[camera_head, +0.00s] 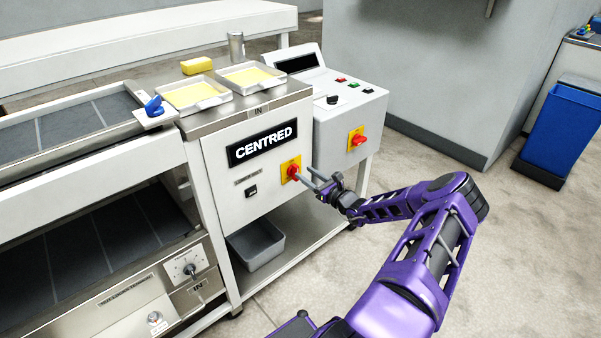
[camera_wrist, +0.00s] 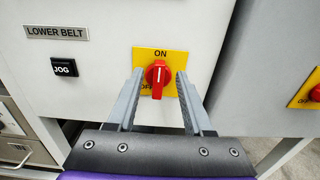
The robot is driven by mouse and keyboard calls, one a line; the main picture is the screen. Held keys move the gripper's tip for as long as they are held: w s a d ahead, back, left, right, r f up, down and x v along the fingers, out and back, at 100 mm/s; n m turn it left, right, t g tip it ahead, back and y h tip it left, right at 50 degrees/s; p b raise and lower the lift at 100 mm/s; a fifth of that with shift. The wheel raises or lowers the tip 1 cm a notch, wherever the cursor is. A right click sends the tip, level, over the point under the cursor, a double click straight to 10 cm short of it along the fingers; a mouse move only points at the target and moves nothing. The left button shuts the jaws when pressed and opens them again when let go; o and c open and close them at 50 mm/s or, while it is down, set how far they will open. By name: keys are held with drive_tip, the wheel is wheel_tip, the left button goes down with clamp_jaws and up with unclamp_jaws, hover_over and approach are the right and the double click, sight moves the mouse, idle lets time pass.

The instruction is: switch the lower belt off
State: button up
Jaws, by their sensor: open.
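The lower belt switch is a red rotary knob (camera_wrist: 157,76) on a yellow plate (camera_wrist: 178,60). In the wrist view its handle stands about upright, below the word ON, with OFF at the plate's lower left. A LOWER BELT label (camera_wrist: 57,32) is at the upper left of the same panel. In the head view the knob (camera_head: 293,171) shows on the front panel under the CENTRED sign. My gripper (camera_wrist: 159,82) is open, with one finger on each side of the knob. I cannot tell whether either finger touches it. In the head view my gripper (camera_head: 312,180) is at the panel.
A black JOG button (camera_wrist: 64,67) is left of the knob. Another red knob on yellow (camera_head: 358,140) is on the control box to the right. A grey bin (camera_head: 256,245) stands on the low shelf.

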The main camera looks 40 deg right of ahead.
sight(298, 168)
drive_tip(key=shift+w+a, duration=0.15)
drive_tip(key=shift+w, duration=1.65)
clamp_jaws()
